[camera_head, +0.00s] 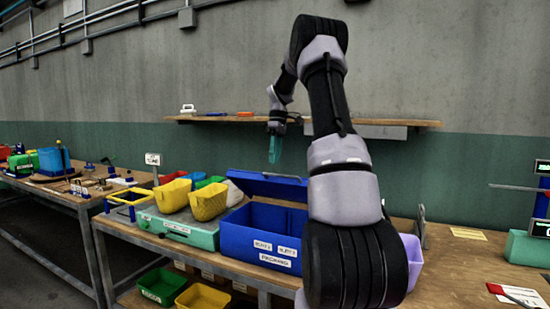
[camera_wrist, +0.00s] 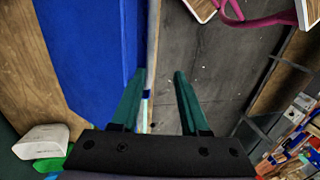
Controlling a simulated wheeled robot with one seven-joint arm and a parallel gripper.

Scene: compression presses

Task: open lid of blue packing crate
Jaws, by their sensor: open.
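The blue packing crate (camera_head: 262,258) stands on the wooden bench, with white labels on its front. Its blue lid (camera_head: 262,186) is raised at the back, and the crate's interior shows. How far the lid leans back is hard to tell. My gripper (camera_head: 274,160) points down with teal fingers, above and behind the lid in the head view. In the wrist view my gripper (camera_wrist: 160,78) is open, with nothing seen between its fingers. A broad blue surface (camera_wrist: 85,45), probably the lid, lies left of the fingers. My arm hides the crate's right side.
Yellow bins (camera_head: 208,202) on a teal case (camera_head: 180,230) stand left of the crate. A lilac container (camera_head: 413,255) stands at right, partly behind my arm. A wall shelf (camera_head: 225,119) runs behind my gripper. Open bench top (camera_head: 450,265) lies further right.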

